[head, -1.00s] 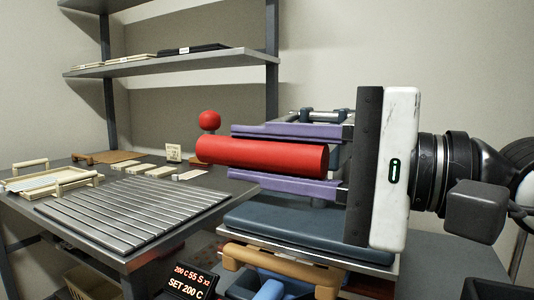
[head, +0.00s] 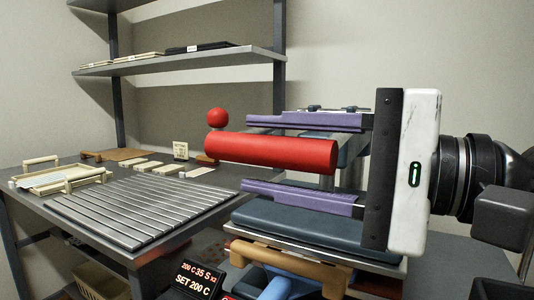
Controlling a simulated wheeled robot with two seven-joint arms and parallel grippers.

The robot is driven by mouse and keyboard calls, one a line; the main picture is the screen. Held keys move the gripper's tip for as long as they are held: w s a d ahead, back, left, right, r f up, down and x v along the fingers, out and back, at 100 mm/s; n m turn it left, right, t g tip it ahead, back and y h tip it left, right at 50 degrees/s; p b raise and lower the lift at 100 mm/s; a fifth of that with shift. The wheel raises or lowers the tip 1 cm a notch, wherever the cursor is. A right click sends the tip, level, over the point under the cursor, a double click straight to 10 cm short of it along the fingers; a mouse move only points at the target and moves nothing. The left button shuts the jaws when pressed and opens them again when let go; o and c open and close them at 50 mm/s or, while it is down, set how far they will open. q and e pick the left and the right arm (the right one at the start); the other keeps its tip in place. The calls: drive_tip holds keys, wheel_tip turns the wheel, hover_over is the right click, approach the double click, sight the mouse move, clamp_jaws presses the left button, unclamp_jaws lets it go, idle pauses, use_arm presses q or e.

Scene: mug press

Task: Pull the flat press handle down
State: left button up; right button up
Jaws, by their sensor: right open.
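The press handle is a thick red horizontal cylinder (head: 275,151) in the middle of the head view. My right gripper (head: 250,153) comes in from the right, with one purple finger above the handle and one below it. The jaws are open, with visible gaps between the fingers and the handle. The handle's right end sits between the jaws, short of the dark palm plate. Below is the flat press with a blue-grey padded plate (head: 310,236). My gripper hides part of the press behind it. My left gripper is not in view.
A red ball knob (head: 217,118) stands behind the handle's left end. A display (head: 195,281) reads "SET 200 C". A tan bar (head: 290,262) is below the plate. At left, a table holds a slatted rack (head: 140,212) and a cream tray (head: 58,180). Shelves (head: 180,61) stand behind.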

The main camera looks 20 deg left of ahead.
drive_tip(key=s+d, duration=0.1)
drive_tip(key=d, duration=0.8)
drive_tip(key=shift+d+p, duration=0.25)
drive_tip(key=shift+p, duration=0.1)
